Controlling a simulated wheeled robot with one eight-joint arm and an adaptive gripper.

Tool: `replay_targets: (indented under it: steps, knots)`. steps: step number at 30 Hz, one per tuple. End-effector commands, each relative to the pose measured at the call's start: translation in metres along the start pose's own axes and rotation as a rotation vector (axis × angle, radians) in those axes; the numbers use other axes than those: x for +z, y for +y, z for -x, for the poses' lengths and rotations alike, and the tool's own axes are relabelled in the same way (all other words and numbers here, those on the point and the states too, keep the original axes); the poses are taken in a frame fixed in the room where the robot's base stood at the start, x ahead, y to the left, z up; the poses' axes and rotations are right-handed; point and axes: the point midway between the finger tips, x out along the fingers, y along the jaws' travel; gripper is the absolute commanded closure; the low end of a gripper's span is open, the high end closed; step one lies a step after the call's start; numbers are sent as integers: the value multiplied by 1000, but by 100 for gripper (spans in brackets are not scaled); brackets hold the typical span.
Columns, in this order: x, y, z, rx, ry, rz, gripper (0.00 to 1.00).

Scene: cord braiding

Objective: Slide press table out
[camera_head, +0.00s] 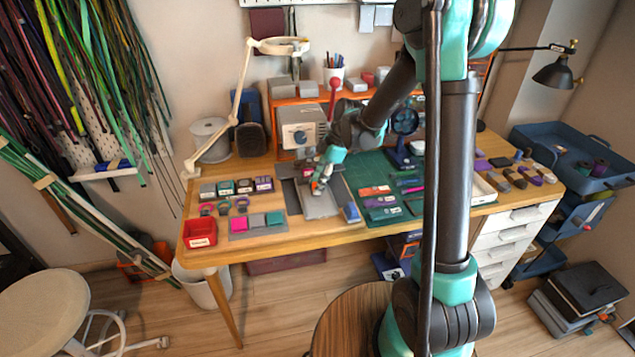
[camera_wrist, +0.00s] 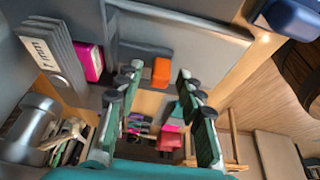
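The press (camera_head: 303,127) is a grey box-shaped machine at the back middle of the wooden table. Its press table (camera_head: 321,206) looks like a grey flat plate in front of it; a grey plate also shows in the wrist view (camera_wrist: 205,38). A small orange block (camera_wrist: 161,71) shows between my finger tips in the wrist view; I cannot tell whether it is fixed to the plate. My gripper (camera_head: 318,183) is over the plate, pointing down. Its fingers are spread, with gaps on both sides of the orange block.
A green mat (camera_head: 365,170) with small packs lies to the right. A blue item (camera_head: 352,212) stands close to the plate's right front. A grey tray with coloured pads (camera_head: 258,224) and a red bin (camera_head: 200,233) are to the left. A white lamp (camera_head: 236,100) stands behind.

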Motion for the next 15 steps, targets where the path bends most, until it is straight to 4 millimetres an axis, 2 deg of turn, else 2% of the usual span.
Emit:
replay_targets:
  steps: [1, 8, 15]
  knots:
    - [0, 0, 0, 0, 0, 0, 72]
    - [0, 0, 0, 0, 0, 0, 100]
    - [0, -2, 0, 0, 0, 0, 100]
